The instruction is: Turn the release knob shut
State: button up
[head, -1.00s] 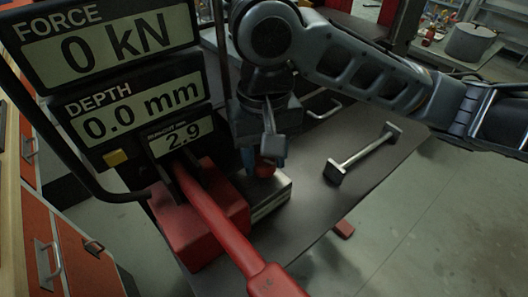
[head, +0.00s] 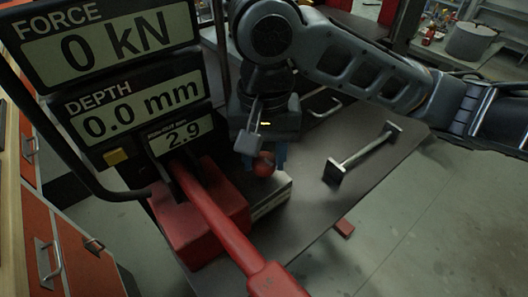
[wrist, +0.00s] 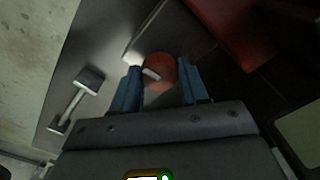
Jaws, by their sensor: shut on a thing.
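The release knob (head: 264,166) is a small round red knob on a metallic block (head: 272,196) beside the red pump body. In the wrist view, the knob (wrist: 157,70) shows a pale bar mark on its face. My gripper (head: 265,161) points down over it, with one blue finger on each side. In the wrist view, my gripper (wrist: 160,78) is shut on the knob, though finger contact is hard to make out.
A long red lever (head: 220,220) rises from the red pump body (head: 200,228) toward the front. Display panels (head: 105,75) read 0 kN, 0.0 mm and 2.9 at left. A metal bar handle (head: 362,153) stands on the dark tabletop (head: 320,205) at right.

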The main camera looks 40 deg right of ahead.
aim_at(264, 159)
jog(key=o, duration=1.1)
jog(key=shift+c, duration=0.2)
jog(key=shift+r, duration=3.9)
